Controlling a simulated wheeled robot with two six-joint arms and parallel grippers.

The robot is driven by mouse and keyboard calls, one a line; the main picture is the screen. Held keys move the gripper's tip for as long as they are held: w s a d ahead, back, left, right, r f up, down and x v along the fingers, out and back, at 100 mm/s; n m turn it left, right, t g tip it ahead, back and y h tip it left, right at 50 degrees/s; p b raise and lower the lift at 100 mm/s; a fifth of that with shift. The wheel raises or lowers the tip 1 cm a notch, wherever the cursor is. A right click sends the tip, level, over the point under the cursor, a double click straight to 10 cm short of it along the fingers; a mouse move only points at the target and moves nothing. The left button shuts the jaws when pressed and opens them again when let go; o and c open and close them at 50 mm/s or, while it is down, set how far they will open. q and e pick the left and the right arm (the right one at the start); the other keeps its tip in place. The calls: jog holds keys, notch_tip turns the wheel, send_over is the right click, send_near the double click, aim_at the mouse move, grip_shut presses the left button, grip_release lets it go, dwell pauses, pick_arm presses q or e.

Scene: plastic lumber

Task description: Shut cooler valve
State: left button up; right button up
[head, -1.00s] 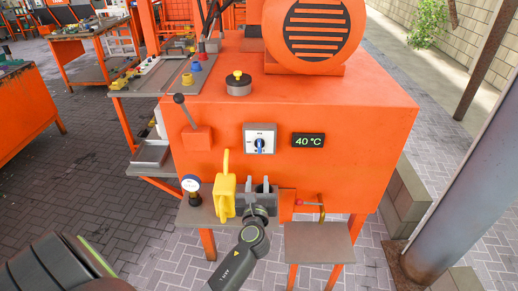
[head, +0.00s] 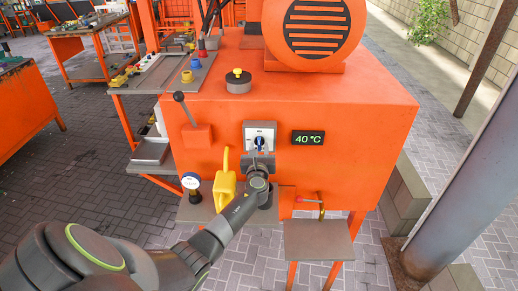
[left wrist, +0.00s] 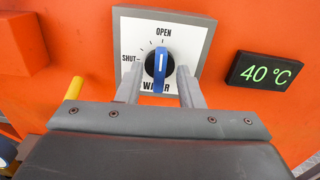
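The cooler valve is a white plate (head: 249,130) marked WATER on the front of the orange machine. Its round black knob with a blue handle (left wrist: 160,66) shows in the left wrist view, its white mark pointing up toward OPEN. SHUT is printed to its left. My left gripper (head: 258,155) is just below the knob in the head view. In the left wrist view the left gripper (left wrist: 159,90) is open, one finger on each side of the blue handle's lower end. My right gripper is not in view.
A display (head: 307,138) reading 40 °C is right of the valve. A lever (head: 184,108) and its orange block are to the left. A yellow jug (head: 225,189) and a gauge (head: 191,182) stand lower left. A red-handled tap (head: 309,199) is lower right.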

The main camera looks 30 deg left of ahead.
pick_arm(q)
jog(key=shift+w+a, duration=0.2)
jog(key=shift+w, duration=0.15)
grip_shut()
dwell(0.3)
jog(key=n+b, duration=0.1)
jog(key=n, duration=0.1)
jog(key=n+b, duration=0.1)
jog(key=b, duration=0.1)
jog(key=shift+s+f+n, duration=0.1)
jog(key=shift+f+n, duration=0.1)
jog(key=shift+n, duration=0.2)
jog(key=n+b, duration=0.4)
jog(key=n, duration=0.2)
jog(key=n+b, duration=0.5)
jog(key=n, duration=0.2)
jog(key=shift+s+a+f+n+b, duration=0.1)
jog(key=shift+a+f+n+b, duration=0.1)
jog(key=shift+n+b, duration=0.1)
jog(key=shift+r, duration=0.1)
